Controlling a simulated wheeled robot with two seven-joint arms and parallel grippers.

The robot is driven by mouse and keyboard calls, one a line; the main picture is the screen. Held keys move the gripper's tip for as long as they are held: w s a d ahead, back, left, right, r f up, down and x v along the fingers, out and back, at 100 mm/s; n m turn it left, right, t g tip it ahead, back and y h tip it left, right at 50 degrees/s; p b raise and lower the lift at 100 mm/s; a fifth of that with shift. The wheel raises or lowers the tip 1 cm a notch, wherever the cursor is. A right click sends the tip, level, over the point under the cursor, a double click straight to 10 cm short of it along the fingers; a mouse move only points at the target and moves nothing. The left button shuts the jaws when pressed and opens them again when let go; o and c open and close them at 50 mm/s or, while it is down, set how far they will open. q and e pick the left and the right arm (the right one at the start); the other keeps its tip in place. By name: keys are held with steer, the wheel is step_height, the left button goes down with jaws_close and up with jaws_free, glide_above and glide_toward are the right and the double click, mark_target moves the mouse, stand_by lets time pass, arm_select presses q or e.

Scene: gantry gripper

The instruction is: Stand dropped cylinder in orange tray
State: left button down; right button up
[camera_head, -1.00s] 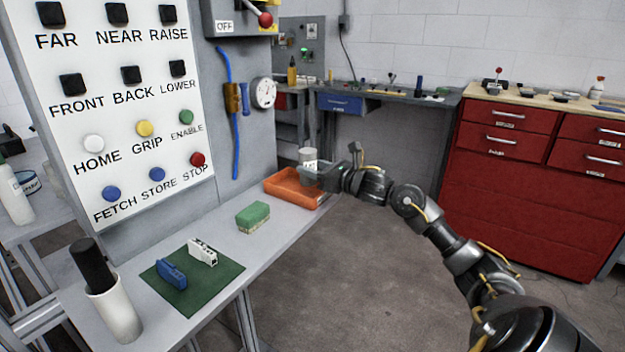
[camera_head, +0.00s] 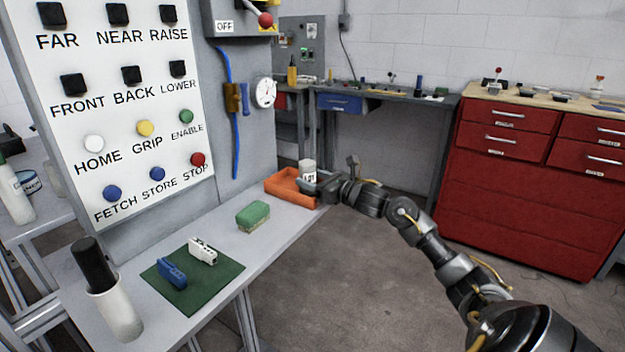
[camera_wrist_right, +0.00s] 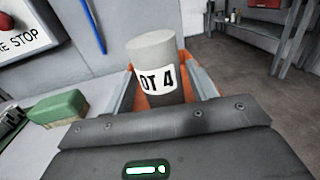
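The pale grey cylinder (camera_head: 308,166) has a white label with black lettering. It is nearly upright at the orange tray (camera_head: 283,193), on the far end of the bench. My right gripper (camera_head: 316,186) is low at the tray's right side, around the cylinder's lower part. In the right wrist view the cylinder (camera_wrist_right: 154,60) leans slightly, its label reads "OT 4", and the orange tray (camera_wrist_right: 203,82) shows behind it. The gripper's housing hides the fingertips and the cylinder's base, so I cannot see whether it touches the tray floor. My left gripper is not in view.
A green and cream block (camera_head: 253,215) lies on the bench in front of the tray. A green mat (camera_head: 207,283) holds a blue and a white part. The button panel (camera_head: 115,100) rises on the left.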

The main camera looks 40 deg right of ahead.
steer(key=shift+o, duration=0.7)
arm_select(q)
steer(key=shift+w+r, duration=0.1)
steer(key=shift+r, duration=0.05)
arm_select(e)
steer(key=shift+s+d+f, duration=0.1)
steer(key=shift+s+d, duration=0.05)
steer(key=shift+s, duration=0.9)
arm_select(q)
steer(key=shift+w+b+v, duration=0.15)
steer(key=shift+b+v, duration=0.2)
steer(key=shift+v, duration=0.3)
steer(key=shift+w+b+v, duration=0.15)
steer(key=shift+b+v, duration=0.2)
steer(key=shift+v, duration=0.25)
arm_select(e)
steer(key=s+d, duration=0.2)
steer(key=s, duration=0.7)
steer(key=shift+s, duration=0.4)
